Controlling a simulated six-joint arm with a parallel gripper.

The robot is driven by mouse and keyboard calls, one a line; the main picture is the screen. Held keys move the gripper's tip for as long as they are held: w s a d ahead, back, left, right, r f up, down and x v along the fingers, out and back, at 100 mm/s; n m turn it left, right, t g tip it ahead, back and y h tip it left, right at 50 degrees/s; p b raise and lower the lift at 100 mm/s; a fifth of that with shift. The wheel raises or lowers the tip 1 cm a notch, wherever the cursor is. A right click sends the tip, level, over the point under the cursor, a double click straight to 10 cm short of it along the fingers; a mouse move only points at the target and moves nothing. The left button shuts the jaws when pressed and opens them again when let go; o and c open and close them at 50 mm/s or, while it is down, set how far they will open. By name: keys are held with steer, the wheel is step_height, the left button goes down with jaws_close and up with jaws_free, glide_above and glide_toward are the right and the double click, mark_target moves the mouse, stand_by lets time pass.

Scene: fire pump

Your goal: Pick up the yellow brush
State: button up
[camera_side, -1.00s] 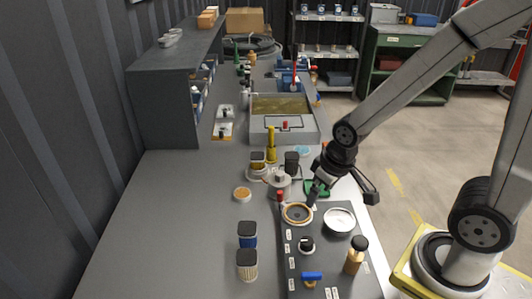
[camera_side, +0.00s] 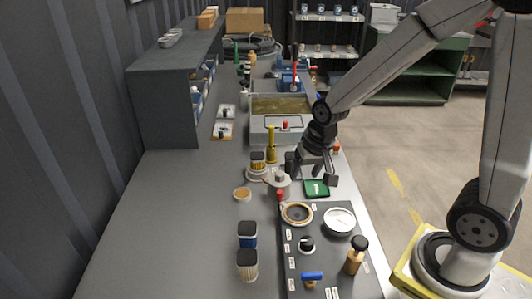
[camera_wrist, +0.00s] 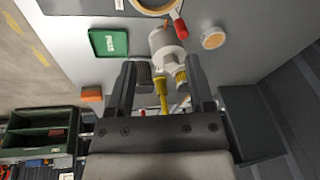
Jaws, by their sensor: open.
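The yellow brush (camera_side: 271,145) appears as a slim upright yellow shape just in front of the grey basin, partly behind the objects before it. In the wrist view the yellow shape (camera_wrist: 162,98) lies between my fingers, nearer the palm than the tips, at a depth I cannot tell. My gripper (camera_side: 318,172) is open and empty above the bench, to the right of the brush in the side view and apart from it. Both fingers also show in the wrist view (camera_wrist: 162,76). The brush's lower end is hard to make out.
A pale round fitting (camera_side: 278,178), a dark ribbed object (camera_wrist: 144,76) and a jar-like filter (camera_side: 257,162) crowd around the brush. A green tray (camera_side: 316,188) lies below my gripper. The grey basin (camera_side: 312,135) stands behind. The bench's left front is clear.

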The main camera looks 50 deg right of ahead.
steer(key=w+d+m, duration=0.6)
steer(key=w+m, duration=0.5)
steer(key=m, duration=0.1)
steer(key=m+t+y, duration=0.1)
steer(key=m+y, duration=0.1)
steer(key=m, duration=0.9)
glide_toward(272, 126)
step_height(272, 126, down, 5)
steer(key=a, duration=0.2)
steer(key=shift+w+d+f+m, duration=0.15)
steer(key=shift+w+d+m, duration=0.25)
steer(key=shift+w+m, duration=0.4)
steer(key=shift+x, duration=1.3)
steer(key=shift+x, duration=2.55)
steer(key=shift+s+d, duration=0.1)
jaws_close()
